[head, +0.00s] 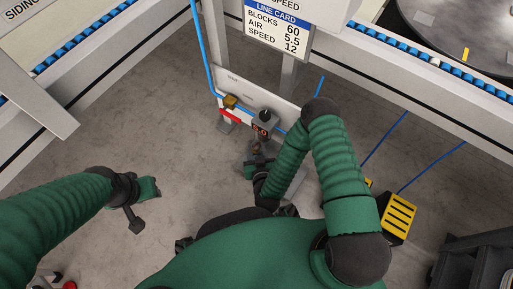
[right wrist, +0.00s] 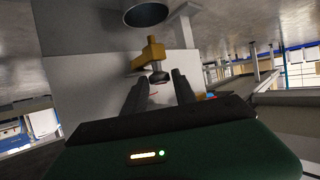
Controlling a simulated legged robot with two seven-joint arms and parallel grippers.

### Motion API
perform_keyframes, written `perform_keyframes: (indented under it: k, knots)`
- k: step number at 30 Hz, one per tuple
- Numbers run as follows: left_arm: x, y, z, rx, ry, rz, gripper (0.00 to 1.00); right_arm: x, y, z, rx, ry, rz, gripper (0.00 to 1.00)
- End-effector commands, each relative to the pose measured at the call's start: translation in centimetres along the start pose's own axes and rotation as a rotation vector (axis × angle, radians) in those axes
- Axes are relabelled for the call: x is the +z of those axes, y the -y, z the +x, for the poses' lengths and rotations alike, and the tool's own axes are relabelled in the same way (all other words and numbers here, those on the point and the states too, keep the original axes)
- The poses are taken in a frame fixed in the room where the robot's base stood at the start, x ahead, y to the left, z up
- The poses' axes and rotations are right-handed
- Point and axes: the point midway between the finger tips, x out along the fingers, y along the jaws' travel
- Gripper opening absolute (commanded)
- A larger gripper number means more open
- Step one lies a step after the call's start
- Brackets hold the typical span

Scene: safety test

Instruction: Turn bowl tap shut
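In the right wrist view a brass-coloured tap (right wrist: 152,52) with a dark rounded knob sits ahead, against a pale panel. My right gripper (right wrist: 158,82) has its two dark fingers apart, one on each side below the knob; I cannot tell whether they touch it. In the head view my right gripper (head: 257,163) is low beside a grey post with a dark top (head: 264,117), partly hidden by my arm. A brass block (head: 230,101) sits on the pale panel there; I cannot tell if it is the same tap. My left gripper (head: 140,205) hangs over bare floor, its fingers unclear.
A red bar (head: 229,116) is below the brass block. A line card sign (head: 277,32) stands above the panel. Blue-roller conveyors run along both upper sides. A yellow slotted step (head: 399,216) lies at the right. The floor at left centre is clear.

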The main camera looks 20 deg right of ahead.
Motion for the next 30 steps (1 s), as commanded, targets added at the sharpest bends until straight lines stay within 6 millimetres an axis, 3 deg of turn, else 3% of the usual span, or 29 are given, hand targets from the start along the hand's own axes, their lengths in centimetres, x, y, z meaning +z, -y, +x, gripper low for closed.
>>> perform_keyframes:
  k: [1, 7, 19, 30]
  knots:
    - [0.0, 0.0, 0.0, 0.0, 0.0, 0.0, 0.36, 0.0, 0.0, 0.0, 0.0, 0.0, 0.0, 0.25]
    - [0.0, 0.0, 0.0, 0.0, 0.0, 0.0, 0.36, 0.0, 0.0, 0.0, 0.001, 0.0, 0.0, 0.0]
    - [-0.2, 0.0, -0.7, 0.0, 0.0, 0.0, 0.36, -0.1, 0.1, -0.1, 0.035, 0.001, 0.013, 0.0]
    - [-0.9, 0.0, -3.9, 0.0, 0.0, 0.0, 0.36, -0.5, 0.8, -0.2, 0.256, 0.002, 0.106, 0.0]
